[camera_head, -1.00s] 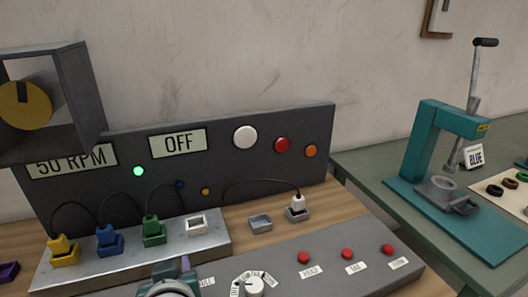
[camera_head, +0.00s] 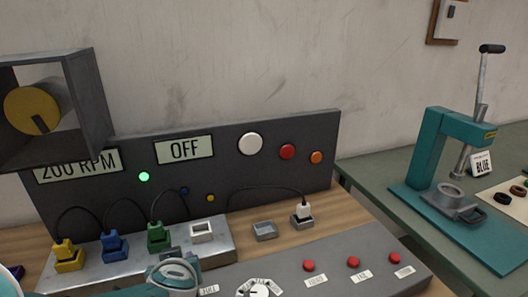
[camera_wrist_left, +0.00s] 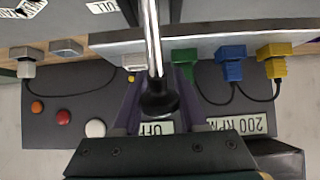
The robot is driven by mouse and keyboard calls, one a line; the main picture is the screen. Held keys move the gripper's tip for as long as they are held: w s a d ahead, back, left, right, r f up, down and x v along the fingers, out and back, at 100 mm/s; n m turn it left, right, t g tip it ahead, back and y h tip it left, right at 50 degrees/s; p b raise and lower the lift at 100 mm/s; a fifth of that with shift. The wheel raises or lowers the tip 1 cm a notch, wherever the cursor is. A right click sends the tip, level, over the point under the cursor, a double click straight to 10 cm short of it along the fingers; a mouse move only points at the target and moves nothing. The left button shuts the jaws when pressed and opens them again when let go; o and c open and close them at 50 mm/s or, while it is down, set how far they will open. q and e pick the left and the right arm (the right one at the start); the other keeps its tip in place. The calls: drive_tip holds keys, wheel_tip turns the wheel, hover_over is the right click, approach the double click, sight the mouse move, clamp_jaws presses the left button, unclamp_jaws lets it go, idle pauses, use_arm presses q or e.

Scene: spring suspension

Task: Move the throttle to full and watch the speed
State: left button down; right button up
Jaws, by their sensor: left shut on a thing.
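The throttle lever, a metal rod (camera_wrist_left: 153,40) with a black knob, shows in the left wrist view between the purple fingers of my left gripper (camera_wrist_left: 158,98), which is shut on it. In the head view my left wrist (camera_head: 172,274) is at the bottom, over the front console, and hides the lever. The speed display (camera_head: 78,165) reads 200 RPM; it also shows upside down in the left wrist view (camera_wrist_left: 238,125). My right gripper is not in view.
A second display (camera_head: 184,149) reads OFF, beside a lit green lamp (camera_head: 144,176). Coloured plugs sit on the metal block behind my wrist. A rotary dial (camera_head: 260,289) and red buttons (camera_head: 353,262) are to the right. A teal press (camera_head: 445,150) stands on the right-hand table.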

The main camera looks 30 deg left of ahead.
use_arm(q)
drive_tip(key=shift+s+d+f+h, duration=0.3)
drive_tip(key=shift+s+d+f, duration=0.1)
drive_tip(key=shift+f, duration=0.1)
drive_tip(key=c, duration=0.9)
unclamp_jaws()
drive_tip(key=shift+o, duration=0.6)
drive_tip(key=shift+s+d+f, duration=0.1)
drive_tip(key=shift+d, duration=0.15)
drive_tip(key=shift+o, duration=1.5)
drive_tip(key=shift+a, duration=0.15)
drive_tip(key=shift+r, duration=0.2)
